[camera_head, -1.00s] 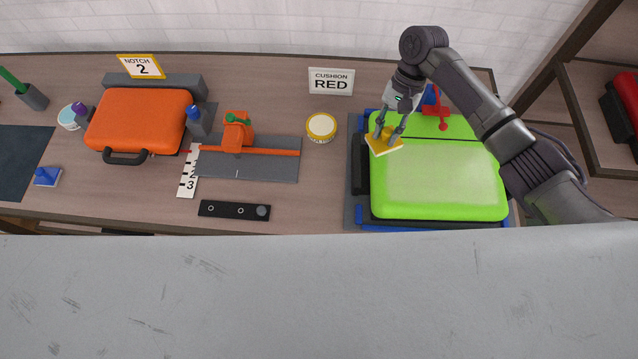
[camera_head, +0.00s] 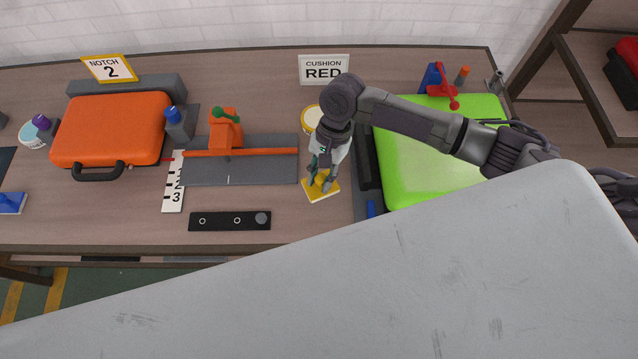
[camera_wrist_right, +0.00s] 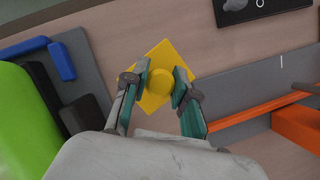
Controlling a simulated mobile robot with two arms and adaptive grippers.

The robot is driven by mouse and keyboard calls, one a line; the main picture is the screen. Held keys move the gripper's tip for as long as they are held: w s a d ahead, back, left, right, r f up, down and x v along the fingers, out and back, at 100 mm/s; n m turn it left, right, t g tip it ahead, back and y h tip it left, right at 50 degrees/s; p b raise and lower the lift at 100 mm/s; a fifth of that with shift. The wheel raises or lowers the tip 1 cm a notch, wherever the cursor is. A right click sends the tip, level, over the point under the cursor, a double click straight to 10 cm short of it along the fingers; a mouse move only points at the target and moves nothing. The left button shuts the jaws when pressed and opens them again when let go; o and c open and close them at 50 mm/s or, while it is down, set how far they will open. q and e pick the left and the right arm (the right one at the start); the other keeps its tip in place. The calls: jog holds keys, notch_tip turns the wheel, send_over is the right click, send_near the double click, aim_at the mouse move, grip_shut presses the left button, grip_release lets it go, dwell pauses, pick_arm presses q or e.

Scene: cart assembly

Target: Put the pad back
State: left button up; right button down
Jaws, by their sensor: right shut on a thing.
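The yellow pad (camera_head: 315,194) is a flat square with a white underside edge and a round yellow knob on top. My right gripper (camera_head: 322,180) is shut on the knob, and the pad is over the wood table between the grey clamp plate and the green case. I cannot tell whether the pad touches the table. In the right wrist view the yellow pad (camera_wrist_right: 158,54) shows tilted like a diamond, with the fingers on both sides of its knob. A blue pad (camera_head: 10,203) lies at the far left. My left gripper is not in view.
A green case (camera_head: 420,165) stands in its tray on the right. A yellow-rimmed tin (camera_head: 311,116) is partly behind my right arm. An orange case (camera_head: 110,128), an orange clamp (camera_head: 225,130) and a black strip (camera_head: 228,221) are to the left. Signs read "CUSHION RED" (camera_head: 323,69) and "NOTCH 2" (camera_head: 109,69).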

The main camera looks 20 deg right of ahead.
aim_at(321, 186)
notch_tip(321, 186, down, 3)
jog(key=shift+f, duration=0.45)
jog(key=shift+f, duration=0.1)
jog(key=c, duration=0.9)
grip_release()
jog(key=b+v, duration=0.1)
jog(key=v, duration=1.1)
jog(key=shift+s+b, duration=0.1)
jog(key=shift+b, duration=0.2)
